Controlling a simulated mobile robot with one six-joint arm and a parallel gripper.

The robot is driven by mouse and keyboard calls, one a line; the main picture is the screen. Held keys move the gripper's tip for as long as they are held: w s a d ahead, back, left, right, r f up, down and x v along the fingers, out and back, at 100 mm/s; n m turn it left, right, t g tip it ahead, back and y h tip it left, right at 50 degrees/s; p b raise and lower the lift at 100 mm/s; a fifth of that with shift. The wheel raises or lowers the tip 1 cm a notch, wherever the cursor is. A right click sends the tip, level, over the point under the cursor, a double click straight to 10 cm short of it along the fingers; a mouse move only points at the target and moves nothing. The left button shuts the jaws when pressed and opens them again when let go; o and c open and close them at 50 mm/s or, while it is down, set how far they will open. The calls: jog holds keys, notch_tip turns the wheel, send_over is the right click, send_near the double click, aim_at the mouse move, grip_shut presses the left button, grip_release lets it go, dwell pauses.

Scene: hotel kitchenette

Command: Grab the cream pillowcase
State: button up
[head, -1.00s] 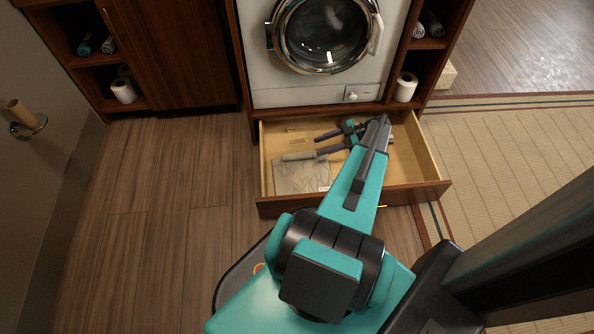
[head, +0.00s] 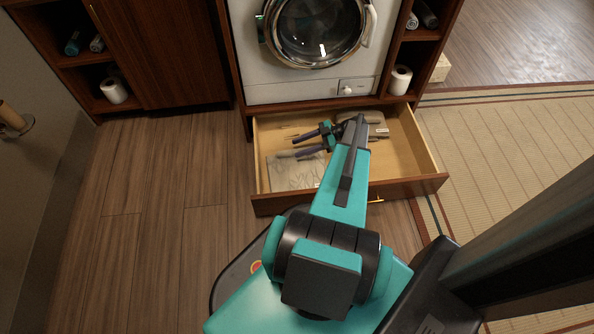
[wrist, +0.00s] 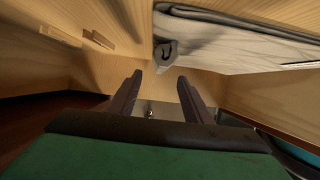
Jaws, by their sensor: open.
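A flat, pale cream-grey folded cloth with faint lines (head: 292,174), possibly the cream pillowcase, lies in the left front of the open drawer. A second folded beige-grey cloth (head: 377,122) lies at the drawer's back right, partly behind my arm. I cannot tell for sure which is the pillowcase. My gripper (head: 296,146) is inside the drawer, fingers pointing left, behind the lined cloth. In the wrist view my gripper (wrist: 158,82) is open with nothing between its fingers. A pale folded cloth (wrist: 235,38) is ahead to the right there, apart from the fingers.
The wooden drawer (head: 408,188) stands open below a washing machine (head: 312,85). A small grey rolled thing (wrist: 166,54) lies before the fingers, beside the cloth. Small wooden pieces (wrist: 98,39) are at the drawer's left. Drawer walls stand close around my gripper.

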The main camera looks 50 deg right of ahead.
aim_at(287, 150)
jog(key=shift+x, duration=0.75)
jog(key=shift+b+x, duration=1.45)
jog(key=shift+x, duration=1.15)
jog(key=shift+w+r, duration=0.2)
jog(key=shift+d, duration=0.1)
grip_shut()
jog(key=shift+r, duration=0.1)
notch_tip(287, 150, up, 10)
jog(key=p, duration=0.3)
jog(key=shift+p, duration=0.4)
